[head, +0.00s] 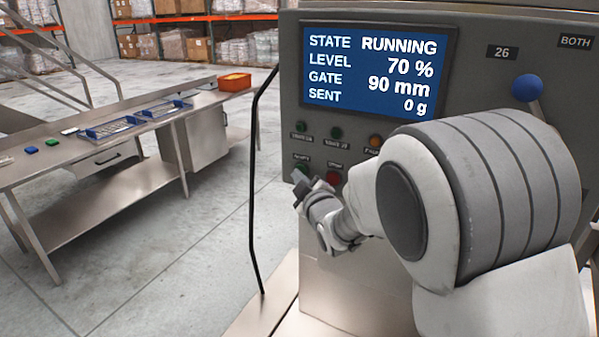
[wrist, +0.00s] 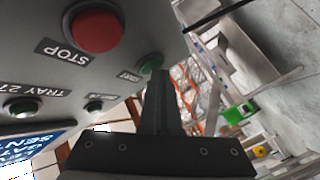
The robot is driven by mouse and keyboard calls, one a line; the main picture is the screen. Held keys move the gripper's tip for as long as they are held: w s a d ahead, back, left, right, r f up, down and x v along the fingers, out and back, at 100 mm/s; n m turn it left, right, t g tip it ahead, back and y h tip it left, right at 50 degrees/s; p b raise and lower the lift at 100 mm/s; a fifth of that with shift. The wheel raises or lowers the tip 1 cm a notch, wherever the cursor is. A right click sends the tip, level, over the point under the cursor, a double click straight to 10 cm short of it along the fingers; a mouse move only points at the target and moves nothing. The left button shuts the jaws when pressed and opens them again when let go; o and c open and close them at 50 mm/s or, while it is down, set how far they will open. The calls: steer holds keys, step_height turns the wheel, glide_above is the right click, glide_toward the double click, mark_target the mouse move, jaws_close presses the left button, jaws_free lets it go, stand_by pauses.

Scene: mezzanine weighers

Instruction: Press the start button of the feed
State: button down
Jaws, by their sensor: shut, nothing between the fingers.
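The green start button (head: 302,168) is on the grey control panel (head: 400,120), at its lower left. In the wrist view the start button (wrist: 151,63) shows just past my fingertips, which partly cover it, with its START label beside it. My gripper (head: 300,181) is shut and empty, its tip right at the button. I cannot tell whether it touches. The screen (head: 379,70) reads STATE RUNNING, LEVEL 70 %, GATE 90 mm, SENT 0 g.
The red stop button (wrist: 96,27) is close beside the start button. Two green tray buttons and an orange button (head: 375,140) sit above. A blue-knobbed lever (head: 527,88) is at the right. A steel table (head: 100,150) with blue trays stands at left, with open floor between.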

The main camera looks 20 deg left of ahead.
steer(key=shift+s+b, duration=0.65)
steer(key=shift+s, duration=0.15)
steer(key=shift+s+a+f, duration=0.1)
steer(key=s+b, duration=0.2)
steer(key=s, duration=0.2)
steer(key=shift+s+a, duration=0.15)
steer(key=shift+s, duration=0.25)
